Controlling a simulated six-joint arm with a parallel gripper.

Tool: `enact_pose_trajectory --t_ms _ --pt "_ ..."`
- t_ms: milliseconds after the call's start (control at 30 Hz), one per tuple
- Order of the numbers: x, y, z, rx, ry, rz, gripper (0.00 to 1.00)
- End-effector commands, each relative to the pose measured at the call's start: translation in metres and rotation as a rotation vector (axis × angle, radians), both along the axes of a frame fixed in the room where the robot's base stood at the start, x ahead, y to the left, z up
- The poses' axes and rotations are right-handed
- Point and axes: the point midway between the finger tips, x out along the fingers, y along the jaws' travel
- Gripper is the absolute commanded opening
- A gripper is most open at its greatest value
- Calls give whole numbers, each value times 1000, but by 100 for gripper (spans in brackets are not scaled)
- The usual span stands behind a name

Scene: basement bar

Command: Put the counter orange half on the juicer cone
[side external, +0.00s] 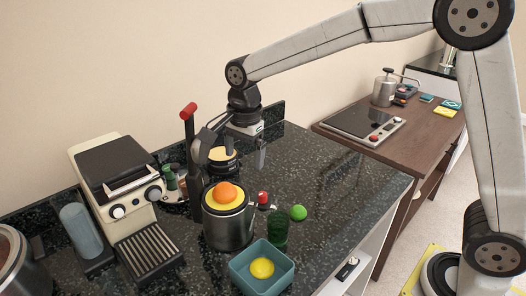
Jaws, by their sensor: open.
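A steel, cup-like juicer body (228,228) stands on the dark counter. Its top is a yellow ring (209,207) with a rounded orange piece (226,192) in the middle; I cannot tell whether this is the bare cone or a fruit half. A yellow, rounded fruit piece (262,268) lies in a teal square bowl (239,270) in front. A pale orange disc (222,154) shows on a dark round thing behind the juicer. My gripper (240,138) hangs above the counter, behind and above the juicer. It is open; its fingertips are hard to make out.
A lever with a red handle (188,111) rises beside the juicer. An espresso machine (113,190) stands left. A dark green cup (277,230), a green ball (298,212) and a small red-topped item (263,198) are to the right. The counter's far right is clear.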

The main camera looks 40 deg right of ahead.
Motion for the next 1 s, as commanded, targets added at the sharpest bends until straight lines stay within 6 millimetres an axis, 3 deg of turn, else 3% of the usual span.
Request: enact_pose_trajectory --t_ms 500,1000 --pt "-77 -61 -59 -65 -96 682 100" --pt "-160 -96 -103 -181 -154 1249 100"
